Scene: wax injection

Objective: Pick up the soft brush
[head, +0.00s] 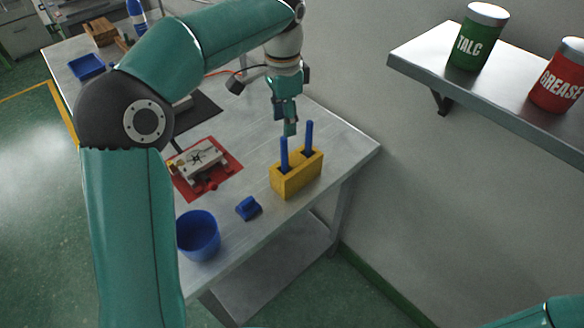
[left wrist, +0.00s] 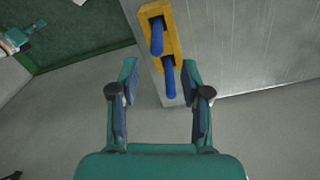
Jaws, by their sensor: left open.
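Two blue handles stand upright in a yellow block holder (head: 290,182) near the table's right end, a left one (head: 284,153) and a right one (head: 309,136). Their lower ends are hidden in the block, so I cannot tell which is the soft brush. My left gripper (head: 290,130) points down above and behind the holder, level with the handle tops in the picture. In the left wrist view my left gripper (left wrist: 160,74) is open and empty. There one handle (left wrist: 168,80) shows between the fingertips, nearer the right finger; the other handle (left wrist: 156,38) is farther up.
A blue cup (head: 198,240) and a small blue object (head: 248,208) are at the table's front. A metal mold (head: 200,160) lies on a red mat (head: 224,184). A wall shelf (head: 440,68) holds talc (head: 470,45) and grease (head: 556,84) cans.

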